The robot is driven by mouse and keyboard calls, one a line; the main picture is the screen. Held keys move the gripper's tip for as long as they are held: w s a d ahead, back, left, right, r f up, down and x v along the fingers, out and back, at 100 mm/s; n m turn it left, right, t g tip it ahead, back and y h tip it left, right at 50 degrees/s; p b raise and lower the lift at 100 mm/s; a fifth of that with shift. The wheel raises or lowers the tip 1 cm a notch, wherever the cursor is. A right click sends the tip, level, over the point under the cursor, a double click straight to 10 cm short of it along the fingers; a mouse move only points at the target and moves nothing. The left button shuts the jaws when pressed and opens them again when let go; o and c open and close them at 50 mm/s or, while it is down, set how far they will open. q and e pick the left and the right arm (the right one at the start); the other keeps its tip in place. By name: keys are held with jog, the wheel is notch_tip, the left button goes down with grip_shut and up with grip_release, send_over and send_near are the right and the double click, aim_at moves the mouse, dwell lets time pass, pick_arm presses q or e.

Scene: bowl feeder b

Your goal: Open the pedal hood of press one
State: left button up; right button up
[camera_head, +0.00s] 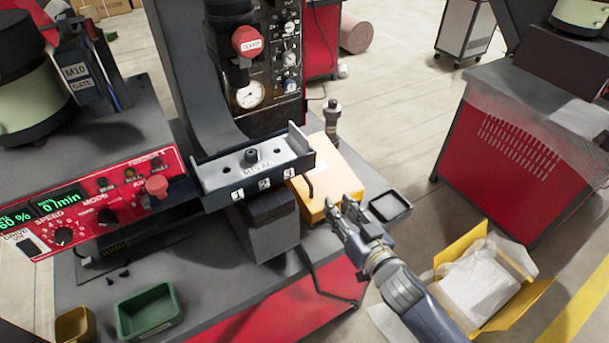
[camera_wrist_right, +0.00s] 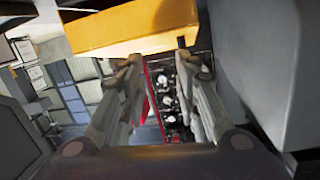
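The press (camera_head: 255,170) stands in the middle of the head view, with a grey fixture numbered 1, 2, 3 on its front. A yellow-orange box-like cover (camera_head: 338,180) sits just right of it; I cannot tell for sure whether this is the pedal hood. A yellow edge (camera_wrist_right: 130,30) also crosses the top of the right wrist view. My right gripper (camera_head: 343,210) is at the near side of the cover, its fingers pointing toward it. In the wrist view the fingers (camera_wrist_right: 160,62) are apart with nothing between them. My left gripper is out of view.
A red feeder panel (camera_head: 100,205) is at the left. A green bin (camera_head: 148,311) stands on the grey table at front left. A small black tray (camera_head: 390,207) lies right of my gripper. An open carton (camera_head: 520,288) is on the floor at right. A dark cable hangs below the fixture.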

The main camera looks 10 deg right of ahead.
aim_at(310, 182)
jog(key=w+a+y, duration=0.1)
jog(key=w+a, duration=0.1)
jog(key=w, duration=0.1)
jog(key=w+a+r+n+y+p, duration=0.1)
jog(key=w+a, duration=0.1)
jog(key=w, duration=0.2)
jog(key=w+a+y, duration=0.1)
jog(key=w+a, duration=0.2)
jog(key=shift+w+r+t, duration=0.3)
jog(key=shift+w, duration=0.05)
grip_shut()
